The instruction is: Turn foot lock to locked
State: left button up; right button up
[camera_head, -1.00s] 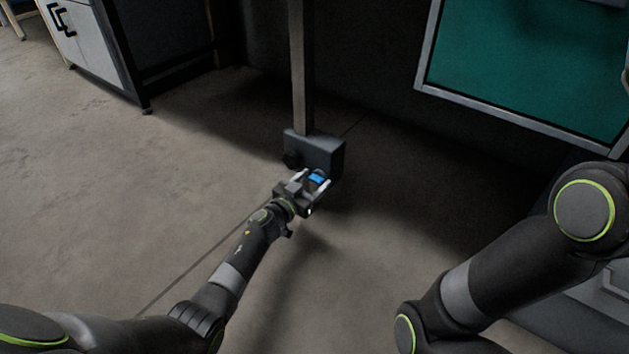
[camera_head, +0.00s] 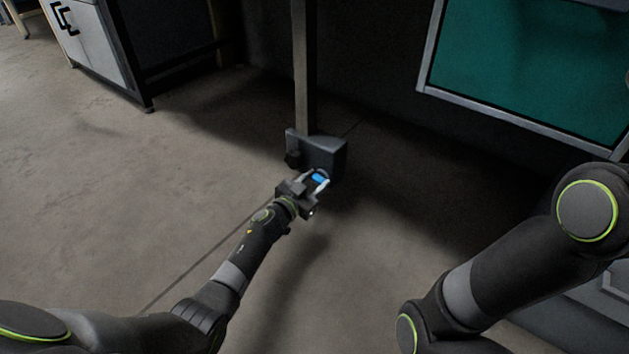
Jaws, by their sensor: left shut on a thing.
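The foot lock is a dark grey box (camera_head: 322,153) at the base of an upright metal post (camera_head: 303,75), near the floor. A small blue part (camera_head: 319,179) sits at the front of the box, low down. A dark round knob (camera_head: 292,159) shows on the box's left side. My left gripper (camera_head: 318,182) reaches to the front of the box and is shut on the blue part, with a pale finger on each side of it. The gripper hides the lower part of the blue piece. My right arm is at the lower right; its gripper is out of the picture.
A green panel with a pale frame (camera_head: 510,118) hangs at the upper right. A grey and black cabinet (camera_head: 100,60) stands at the upper left. The concrete floor (camera_head: 130,210) left of my left arm is clear.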

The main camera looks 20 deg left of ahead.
pick_arm(q)
jog(key=m, duration=0.3)
jog(key=shift+d+m, duration=0.1)
jog(key=shift+m, duration=0.2)
jog(key=m, duration=0.3)
jog(key=shift+f+m+p, duration=0.1)
jog(key=shift+m+p, duration=0.2)
jog(key=m, duration=0.4)
jog(key=shift+d+f+m, duration=0.1)
jog(key=shift+m, duration=0.2)
jog(key=m+b, duration=0.1)
jog(key=m, duration=0.3)
jog(key=shift+f, duration=0.1)
jog(key=shift+m, duration=0.3)
jog(key=o, duration=1)
